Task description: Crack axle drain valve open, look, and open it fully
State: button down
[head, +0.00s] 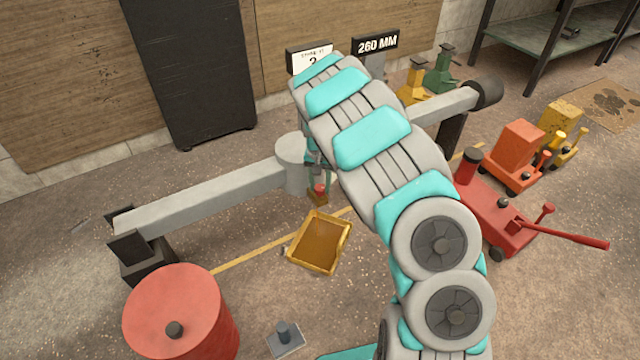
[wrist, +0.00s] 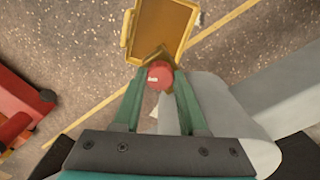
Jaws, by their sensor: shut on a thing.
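The axle (head: 215,195) is a long grey beam on dark stands, with a round grey housing (head: 292,165) in its middle. The drain valve has a red knob (head: 320,188) and a brass body (head: 318,200) on the front of the housing. My gripper (head: 318,182) is shut on the red knob. In the wrist view the knob (wrist: 160,76) sits between my green fingertips, with a white mark on it and the brass body (wrist: 158,56) beyond. A yellow drain tray (head: 320,243) lies on the floor below the valve. No liquid is visible in it.
A red drum (head: 180,312) stands at front left. A red floor jack (head: 500,215) with a long handle is at right, with orange and yellow jacks behind. A small grey block (head: 286,340) lies in front. Signs (head: 377,43) stand behind the axle.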

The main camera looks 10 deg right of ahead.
aim_at(320, 187)
jog(key=n, duration=0.6)
jog(key=shift+n, duration=0.3)
dwell(0.5)
jog(key=shift+c, duration=2.2)
grip_release()
jog(key=shift+r, duration=0.1)
notch_tip(320, 187, up, 6)
jog(key=shift+r+p, duration=0.25)
jog(key=shift+p, duration=0.1)
jog(key=shift+r, duration=0.55)
